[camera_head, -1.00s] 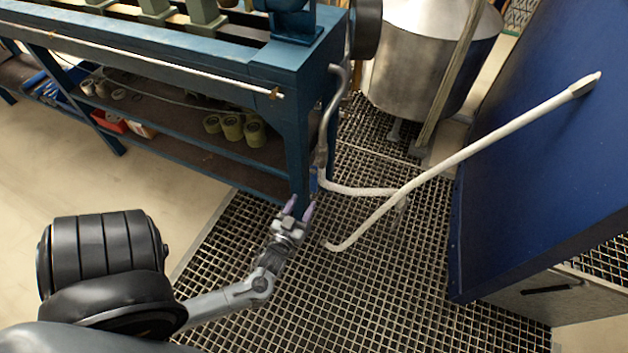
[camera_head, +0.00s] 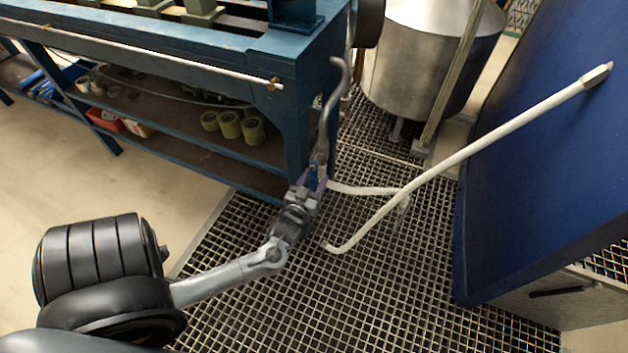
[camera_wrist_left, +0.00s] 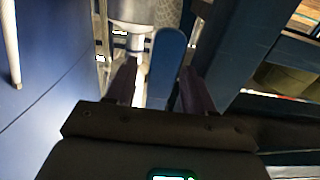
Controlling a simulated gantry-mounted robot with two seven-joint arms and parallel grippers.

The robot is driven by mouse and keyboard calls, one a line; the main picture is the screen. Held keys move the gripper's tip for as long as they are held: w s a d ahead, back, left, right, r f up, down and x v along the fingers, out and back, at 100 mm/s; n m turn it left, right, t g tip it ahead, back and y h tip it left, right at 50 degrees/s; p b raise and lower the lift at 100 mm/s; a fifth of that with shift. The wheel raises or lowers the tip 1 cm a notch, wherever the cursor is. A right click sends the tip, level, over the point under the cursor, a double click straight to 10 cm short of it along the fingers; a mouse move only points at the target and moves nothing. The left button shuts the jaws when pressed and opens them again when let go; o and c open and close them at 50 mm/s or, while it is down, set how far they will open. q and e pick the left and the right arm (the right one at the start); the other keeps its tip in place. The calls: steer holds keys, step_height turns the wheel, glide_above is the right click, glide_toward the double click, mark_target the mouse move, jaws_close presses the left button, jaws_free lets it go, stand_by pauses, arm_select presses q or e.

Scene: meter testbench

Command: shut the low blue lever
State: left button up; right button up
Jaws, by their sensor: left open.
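The low blue lever (camera_wrist_left: 167,62) shows in the left wrist view as a flat, rounded blue handle standing between my two fingers. In the head view only a small blue part of the lever (camera_head: 323,183) shows, low on the pipe beside the bench leg. My left gripper (camera_head: 311,178) is at the lever, partly covering it. In the left wrist view the gripper (camera_wrist_left: 159,85) is open, with one dark finger on each side of the lever and visible gaps. Whether a finger touches it I cannot tell. My right gripper is not in view.
The blue bench (camera_head: 294,130) with loaded shelves stands close by at the left. A white pipe (camera_head: 455,160) slants across to a blue panel (camera_head: 530,170) at the right. A steel tank (camera_head: 420,60) stands behind. The grating floor (camera_head: 370,290) is clear in front.

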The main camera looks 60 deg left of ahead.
arm_select(q)
steer(key=shift+c, duration=0.4)
jaws_close()
